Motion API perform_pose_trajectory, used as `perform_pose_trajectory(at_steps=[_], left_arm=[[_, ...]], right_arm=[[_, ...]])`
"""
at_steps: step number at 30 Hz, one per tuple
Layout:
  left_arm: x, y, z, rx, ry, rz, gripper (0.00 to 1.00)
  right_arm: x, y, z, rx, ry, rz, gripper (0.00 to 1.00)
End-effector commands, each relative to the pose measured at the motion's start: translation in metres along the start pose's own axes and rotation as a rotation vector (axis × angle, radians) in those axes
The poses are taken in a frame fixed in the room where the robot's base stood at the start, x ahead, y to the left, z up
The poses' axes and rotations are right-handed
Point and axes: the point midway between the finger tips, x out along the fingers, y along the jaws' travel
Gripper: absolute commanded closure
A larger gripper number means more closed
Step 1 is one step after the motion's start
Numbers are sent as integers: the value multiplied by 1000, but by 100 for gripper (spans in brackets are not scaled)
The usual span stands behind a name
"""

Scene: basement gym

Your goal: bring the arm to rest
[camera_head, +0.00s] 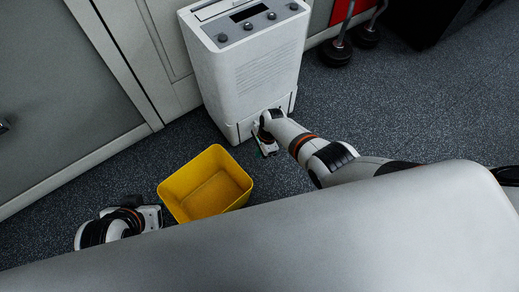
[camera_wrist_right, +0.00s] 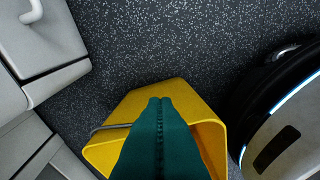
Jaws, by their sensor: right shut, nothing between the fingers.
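My right arm reaches in from the right in the head view. Its gripper (camera_head: 268,148) hangs low in front of the white appliance, to the upper right of the yellow bin. In the right wrist view the green fingers (camera_wrist_right: 160,103) are pressed together with nothing between them. They overlap the yellow bin (camera_wrist_right: 105,157) in that picture. My left arm (camera_head: 118,222) is folded at the lower left in the head view, beside the bin; its fingers cannot be made out.
The yellow bin (camera_head: 208,187) stands open on the dark speckled floor and looks empty. A white dehumidifier-like appliance (camera_head: 250,75) stands against the wall behind it. Weights (camera_head: 336,50) lie at the top right. Floor on the right is clear.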

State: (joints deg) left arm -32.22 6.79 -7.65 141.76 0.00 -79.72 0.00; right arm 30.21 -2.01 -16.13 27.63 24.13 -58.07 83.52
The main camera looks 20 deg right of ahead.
Motion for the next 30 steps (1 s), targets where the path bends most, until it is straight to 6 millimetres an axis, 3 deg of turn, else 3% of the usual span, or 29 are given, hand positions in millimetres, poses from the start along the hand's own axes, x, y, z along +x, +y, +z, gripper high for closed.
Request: perform_pose_trajectory(at_steps=[11, 17, 23, 30], left_arm=[[-1, 1, -7, -1, 36, 2, 64], [-1, 1, -7, -1, 35, 2, 64], [-1, 1, -7, -1, 34, 1, 64], [-1, 1, -6, -1, 34, 1, 64]], right_arm=[[-1, -1, 0, -13, 0, 3, 100], [-5, -12, -6, -206, -5, 47, 100], [-27, -40, -10, -537, -54, 120, 100], [-81, -84, -11, -914, -175, 187, 100]])
